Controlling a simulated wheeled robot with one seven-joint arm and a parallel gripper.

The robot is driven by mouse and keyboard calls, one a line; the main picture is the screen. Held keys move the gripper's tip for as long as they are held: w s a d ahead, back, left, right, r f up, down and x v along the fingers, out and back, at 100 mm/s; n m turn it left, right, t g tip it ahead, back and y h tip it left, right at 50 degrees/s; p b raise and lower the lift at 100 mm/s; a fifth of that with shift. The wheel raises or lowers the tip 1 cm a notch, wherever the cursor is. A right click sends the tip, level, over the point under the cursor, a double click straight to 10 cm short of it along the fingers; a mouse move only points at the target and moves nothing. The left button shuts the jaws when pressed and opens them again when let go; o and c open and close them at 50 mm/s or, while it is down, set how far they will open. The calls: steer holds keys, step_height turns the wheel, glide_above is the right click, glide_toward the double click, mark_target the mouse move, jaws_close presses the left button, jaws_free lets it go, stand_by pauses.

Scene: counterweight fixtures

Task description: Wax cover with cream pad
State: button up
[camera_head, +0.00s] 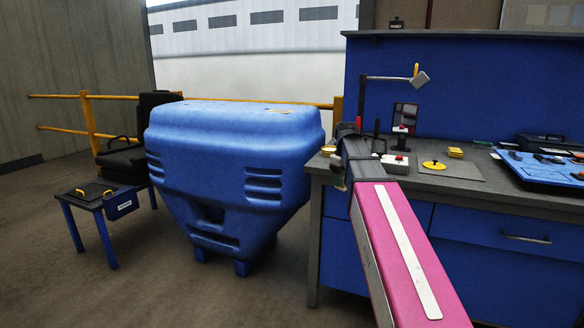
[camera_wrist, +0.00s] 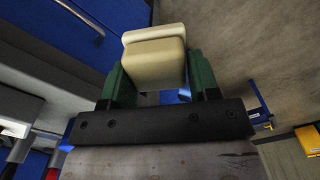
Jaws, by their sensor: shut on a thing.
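The big blue moulded cover (camera_head: 230,150) stands on the floor left of the workbench, its broad sloped front facing me. In the wrist view my gripper (camera_wrist: 156,82) has its green fingers on both sides of a cream pad (camera_wrist: 155,58), a block with a paler layer along its far edge. The fingers are shut on it, and it is clear of any surface in that view. In the head view my pink arm reaches toward the bench's left end, and the gripper is mostly hidden there.
The workbench (camera_head: 470,205) carries a yellow-knobbed disc (camera_head: 433,165), yellow blocks (camera_head: 455,152), a red-topped switch box (camera_head: 395,160) and a blue tool tray (camera_head: 545,170). Floor in front of the cover is clear.

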steer(key=s+f+m, duration=0.3)
steer(key=s+f, duration=0.1)
steer(key=s+f+m, duration=0.3)
steer(key=s+f, duration=0.1)
steer(key=shift+d, duration=0.15)
steer(key=shift+c, duration=1)
steer(key=shift+s+f+m, duration=0.25)
steer(key=shift+f+m, duration=0.2)
steer(key=shift+m, duration=0.05)
steer(key=shift+d, duration=0.15)
